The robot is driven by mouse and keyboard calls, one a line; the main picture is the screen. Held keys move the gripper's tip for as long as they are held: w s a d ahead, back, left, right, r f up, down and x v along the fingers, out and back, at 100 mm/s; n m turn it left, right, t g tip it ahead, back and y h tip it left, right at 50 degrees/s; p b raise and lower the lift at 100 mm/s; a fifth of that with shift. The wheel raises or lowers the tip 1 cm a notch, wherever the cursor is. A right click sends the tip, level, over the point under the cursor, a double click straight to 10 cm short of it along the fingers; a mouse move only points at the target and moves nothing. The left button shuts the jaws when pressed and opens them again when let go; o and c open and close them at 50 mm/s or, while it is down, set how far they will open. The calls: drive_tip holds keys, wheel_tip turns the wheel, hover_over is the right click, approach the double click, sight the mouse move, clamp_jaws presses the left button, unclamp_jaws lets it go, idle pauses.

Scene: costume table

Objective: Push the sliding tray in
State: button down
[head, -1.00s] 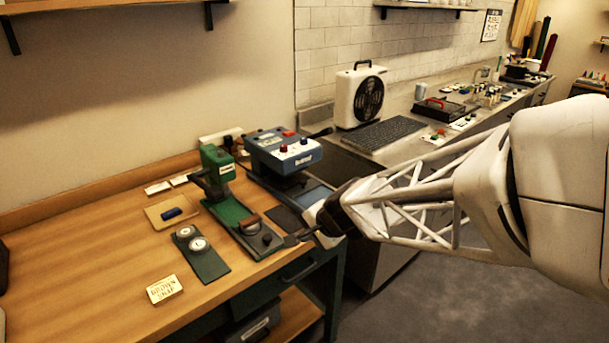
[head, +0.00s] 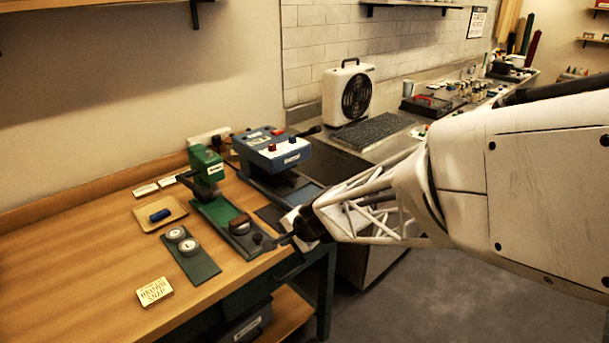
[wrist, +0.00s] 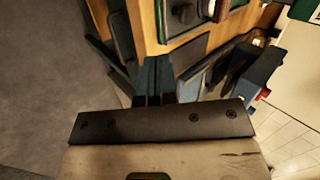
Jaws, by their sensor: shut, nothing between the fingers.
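The green hand press (head: 207,165) stands on the wooden table. Its long green sliding tray (head: 216,212) reaches toward the table's front edge, carrying a dark block with a brown piece (head: 240,222) and a small black knob (head: 258,238) at its front end. My gripper (head: 268,244) is shut and empty, its fingertips beside the knob at the front of the tray; I cannot tell whether they touch it. In the wrist view my gripper (wrist: 155,82) points toward the table edge, and part of the tray's dark front (wrist: 184,13) shows at the top.
The blue machine (head: 272,150) stands just right of the press, close to my arm. The table's left side is clear.

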sight(260, 236)
drive_tip(key=shift+w+a+f, duration=0.7)
drive_tip(key=shift+a, duration=0.25)
drive_tip(key=shift+w+a+f, duration=0.7)
drive_tip(key=shift+a+f, duration=0.05)
drive_tip(key=shift+a, duration=0.25)
drive_tip(key=shift+w+a+f, duration=0.7)
drive_tip(key=shift+a, duration=0.25)
drive_tip(key=shift+w+a, duration=0.65)
drive_tip(key=w+a, duration=0.8)
drive_tip(key=shift+w+a, duration=0.4)
drive_tip(key=shift+r, duration=0.1)
